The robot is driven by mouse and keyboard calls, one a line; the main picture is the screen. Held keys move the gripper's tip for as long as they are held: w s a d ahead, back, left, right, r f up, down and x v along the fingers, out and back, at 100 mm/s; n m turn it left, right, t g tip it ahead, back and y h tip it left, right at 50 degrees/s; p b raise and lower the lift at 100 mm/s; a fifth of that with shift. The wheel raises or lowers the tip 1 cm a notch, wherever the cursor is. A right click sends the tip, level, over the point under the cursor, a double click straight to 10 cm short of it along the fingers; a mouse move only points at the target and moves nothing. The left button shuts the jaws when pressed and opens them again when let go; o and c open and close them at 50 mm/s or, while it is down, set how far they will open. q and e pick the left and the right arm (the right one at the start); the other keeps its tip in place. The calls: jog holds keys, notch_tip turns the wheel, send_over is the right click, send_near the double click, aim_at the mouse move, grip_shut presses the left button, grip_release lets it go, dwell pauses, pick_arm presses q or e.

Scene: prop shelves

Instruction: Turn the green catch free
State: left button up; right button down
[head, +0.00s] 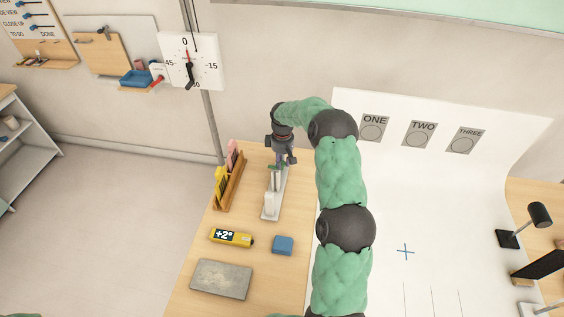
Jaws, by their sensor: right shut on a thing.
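The green catch (274,167) shows as a small dark green piece at the far end of a narrow pale fixture (270,211) on the wooden table. My right gripper (280,160) reaches down over that end from above and is shut on the green catch. The fingers partly cover the catch, so its exact angle is hard to tell. The fixture has an upright pale part and lies along the table. My left gripper is out of view.
A wooden rack (231,186) with yellow and pink pieces stands left of the fixture. A yellow "+2°" device (231,238), a blue block (283,245) and a grey slab (221,279) lie nearer. A white sweep (440,200) spreads right. A dial (205,62) hangs behind.

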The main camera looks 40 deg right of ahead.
jog(key=shift+w+n, duration=0.1)
jog(key=shift+n, duration=0.3)
jog(key=c, duration=1)
grip_release()
notch_tip(320, 180, up, 12)
dwell(0.3)
